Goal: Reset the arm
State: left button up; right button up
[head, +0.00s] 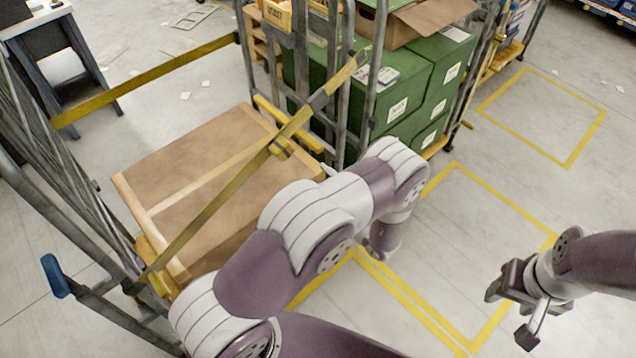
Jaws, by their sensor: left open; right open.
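My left arm reaches up across the middle of the head view and bends down at its wrist. My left gripper (380,248) points down towards the floor beside the cart and is mostly hidden by the wrist; nothing shows in it. My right gripper (509,315) is at the lower right, with its fingers apart and nothing between them. It hangs over bare floor near a yellow floor line.
A roll cage (75,215) with yellow straps (215,200) holds a large brown carton (190,165), close to my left arm. Behind it, another cage holds green boxes (405,105) and an open carton (430,20). Yellow-marked floor (545,115) at the right is clear.

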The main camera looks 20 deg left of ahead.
pick_arm(q)
jog(key=d+f+m+g+h, duration=0.2)
jog(key=d+f+m+h, duration=0.8)
jog(key=d+h, duration=0.3)
jog(key=s+r+m+g+h+b, duration=0.2)
jog(key=s+r+m+g+h, duration=0.4)
jog(key=s+r, duration=0.5)
jog(key=s+a+r+m+t+y+b, duration=0.1)
jog(key=s+a+r+m+t+y, duration=0.1)
jog(key=s+a+r, duration=0.2)
notch_tip(320, 180, up, 4)
jog(key=a, duration=0.2)
jog(key=shift+s+a+t+b, duration=0.25)
jog(key=shift+a+t+b, duration=0.05)
jog(key=shift+a, duration=0.1)
